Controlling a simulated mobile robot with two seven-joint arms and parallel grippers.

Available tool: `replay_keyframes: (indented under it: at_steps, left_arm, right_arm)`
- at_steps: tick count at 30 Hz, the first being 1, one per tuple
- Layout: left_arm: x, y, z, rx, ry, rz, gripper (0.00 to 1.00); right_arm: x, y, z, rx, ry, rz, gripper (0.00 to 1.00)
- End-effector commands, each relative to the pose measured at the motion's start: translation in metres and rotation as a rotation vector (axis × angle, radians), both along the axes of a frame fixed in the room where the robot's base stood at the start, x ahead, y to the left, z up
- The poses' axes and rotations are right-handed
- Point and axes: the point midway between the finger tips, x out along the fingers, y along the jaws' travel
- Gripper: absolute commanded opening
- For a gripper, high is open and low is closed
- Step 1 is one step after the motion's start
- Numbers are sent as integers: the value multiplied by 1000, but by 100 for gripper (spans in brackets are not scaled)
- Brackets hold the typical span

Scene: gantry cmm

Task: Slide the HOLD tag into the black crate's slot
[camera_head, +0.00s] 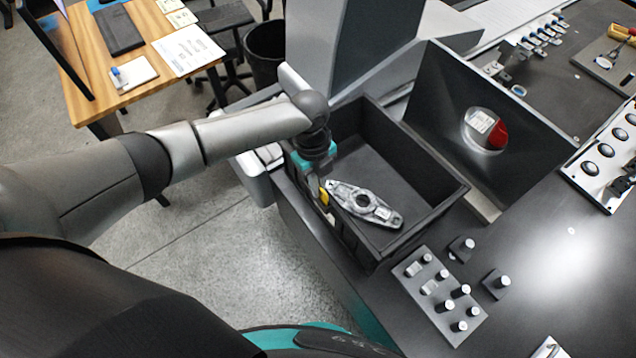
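The black crate (445,207) stands open on the dark table, with a grey metal part (364,203) lying on its floor. My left gripper (321,193) points down at the crate's left wall, close to that wall's upper edge. A small yellow piece, which looks like the HOLD tag (324,197), shows at its fingertips, and the gripper appears shut on it. No lettering can be read on it. The slot is hidden behind the gripper and wall, so I cannot tell whether the tag is in it. My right gripper is not in view.
A grey block of pegs (441,296) stands in front of the crate. A dark upright panel (510,148) and a grey machine column (350,45) rise behind it. A wooden desk (90,60) is at upper left.

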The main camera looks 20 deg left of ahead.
Motion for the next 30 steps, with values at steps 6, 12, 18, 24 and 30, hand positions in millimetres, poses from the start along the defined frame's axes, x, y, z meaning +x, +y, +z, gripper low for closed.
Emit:
replay_keyframes:
  at_steps: [6, 12, 18, 24, 30]
  left_arm:
    - [0, 0, 0, -1, -1, 0, 12]
    - [0, 0, 0, -1, -1, 0, 34]
    - [0, 0, 0, -1, -1, 0, 40]
    - [0, 0, 0, -1, -1, 0, 55]
    - [0, 0, 1, -1, -1, 0, 55]
  right_arm:
    - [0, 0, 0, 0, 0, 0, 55]
    - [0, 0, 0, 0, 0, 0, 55]
    - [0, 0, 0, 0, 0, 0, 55]
    - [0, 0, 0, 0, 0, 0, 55]
    - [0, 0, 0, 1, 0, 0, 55]
